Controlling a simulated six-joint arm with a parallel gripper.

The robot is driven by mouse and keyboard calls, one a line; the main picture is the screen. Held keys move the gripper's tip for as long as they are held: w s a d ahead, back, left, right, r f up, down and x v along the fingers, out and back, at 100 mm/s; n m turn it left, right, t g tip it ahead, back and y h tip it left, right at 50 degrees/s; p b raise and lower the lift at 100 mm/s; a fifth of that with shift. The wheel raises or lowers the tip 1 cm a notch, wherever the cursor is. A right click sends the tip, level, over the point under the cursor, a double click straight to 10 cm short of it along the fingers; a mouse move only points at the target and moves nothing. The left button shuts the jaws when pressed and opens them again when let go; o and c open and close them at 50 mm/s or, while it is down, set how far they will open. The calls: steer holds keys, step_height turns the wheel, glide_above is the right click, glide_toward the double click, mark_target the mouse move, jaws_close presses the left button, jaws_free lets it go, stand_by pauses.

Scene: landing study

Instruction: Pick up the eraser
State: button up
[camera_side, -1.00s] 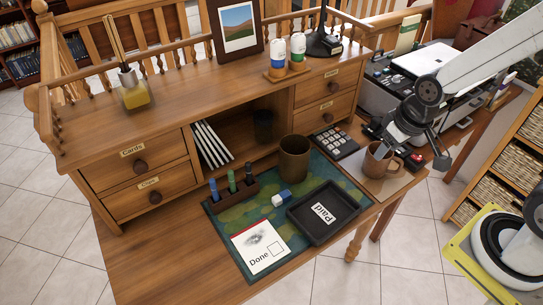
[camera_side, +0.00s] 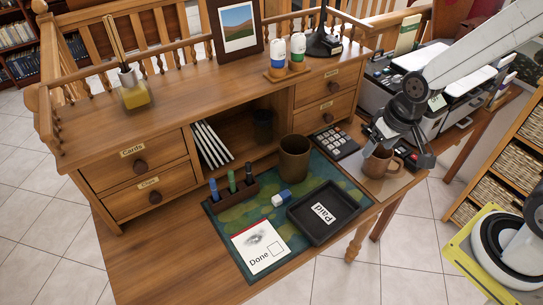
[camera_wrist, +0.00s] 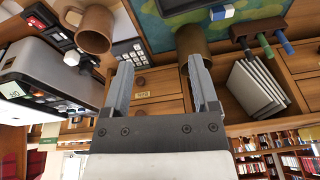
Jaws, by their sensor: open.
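The eraser (camera_side: 281,199), a small white and blue block, lies on the green map-patterned desk mat (camera_side: 222,222), left of the black "Paid" tray (camera_side: 322,232). In the wrist view the eraser (camera_wrist: 222,13) shows at the top edge, right of centre. My gripper (camera_side: 401,148) is at the right end of the desk, by the brown mug, well to the right of the eraser. In the wrist view my gripper (camera_wrist: 160,62) has its two fingers spread, with nothing between them but the desk behind.
A larger brown cup (camera_side: 294,158) stands just behind the eraser. A pen holder (camera_side: 234,195) is left of it and a "Done" card (camera_side: 260,246) in front. The brown mug (camera_side: 378,162), calculator (camera_side: 336,142) and printer (camera_side: 375,92) are near my gripper.

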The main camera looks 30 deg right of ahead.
steer(key=w+a+f+m+g, duration=0.1)
steer(key=w+a+f+m, duration=0.55)
steer(key=w+m, duration=0.3)
steer(key=m+g+y, duration=0.1)
steer(key=m+y, duration=0.1)
steer(key=m, duration=0.5)
glide_above(282, 196)
steer(key=d, duration=0.1)
step_height(282, 196, down, 9)
steer(key=shift+s+d+f, duration=0.1)
steer(key=shift+s, duration=0.05)
steer(key=shift+f, duration=0.15)
steer(key=shift+f, duration=1.15)
steer(key=shift+f, duration=0.15)
steer(key=shift+h, duration=0.3)
steer(key=shift+w+a+f, duration=0.1)
steer(key=shift+a+f, duration=0.05)
steer(key=shift+f, duration=0.65)
steer(key=shift+w+a+f, duration=0.1)
steer(key=shift+a+f, duration=0.1)
steer(key=shift+f, duration=0.6)
steer(key=shift+a+f, duration=0.15)
steer(key=shift+f, duration=0.65)
steer(key=shift+c, duration=0.2)
jaws_close()
